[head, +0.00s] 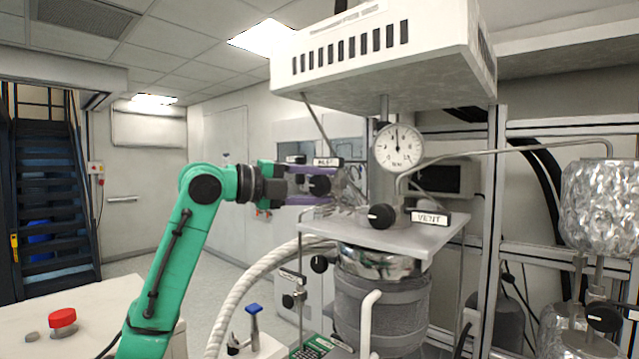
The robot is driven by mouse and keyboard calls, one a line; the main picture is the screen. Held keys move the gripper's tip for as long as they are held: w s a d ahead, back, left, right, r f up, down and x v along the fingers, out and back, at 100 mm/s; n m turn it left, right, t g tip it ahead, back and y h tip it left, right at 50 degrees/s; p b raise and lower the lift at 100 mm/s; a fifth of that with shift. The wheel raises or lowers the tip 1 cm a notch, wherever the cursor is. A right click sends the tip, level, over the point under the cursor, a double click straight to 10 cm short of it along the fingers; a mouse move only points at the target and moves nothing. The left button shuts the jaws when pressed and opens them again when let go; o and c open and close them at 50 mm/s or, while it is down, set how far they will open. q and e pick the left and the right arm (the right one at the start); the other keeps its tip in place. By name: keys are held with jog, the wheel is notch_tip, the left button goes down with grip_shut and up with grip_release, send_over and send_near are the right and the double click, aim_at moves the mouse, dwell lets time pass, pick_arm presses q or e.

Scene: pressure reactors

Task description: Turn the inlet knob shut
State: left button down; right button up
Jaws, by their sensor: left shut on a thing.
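My left gripper (322,185) comes in from the left on a green arm, its purple fingers pointing right. It is shut on the black inlet knob (319,186), with one finger above and one below. The small label above the knob (327,162) appears to read INLET. The knob is at the left side of the reactor head, above the flat metal plate (335,226). The fingers cover part of the knob, and its exact angle is hard to tell. My right gripper is not in view.
A second black knob (381,217) stands by the VENT label (430,217). A round pressure gauge (398,146) is above it. A white housing (385,55) hangs overhead. A pale braided hose (235,300) curves below my arm. A red button (62,318) is on the left bench.

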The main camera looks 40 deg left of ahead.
pick_arm(q)
jog(key=shift+f, duration=0.15)
jog(key=shift+c, duration=1.3)
grip_release()
jog(key=shift+s, duration=0.1)
jog(key=shift+s+a, duration=0.1)
jog(key=shift+s, duration=0.15)
jog(key=b+v, duration=0.4)
jog(key=v, duration=0.9)
jog(key=shift+s, duration=0.4)
jog(key=shift+a, duration=0.1)
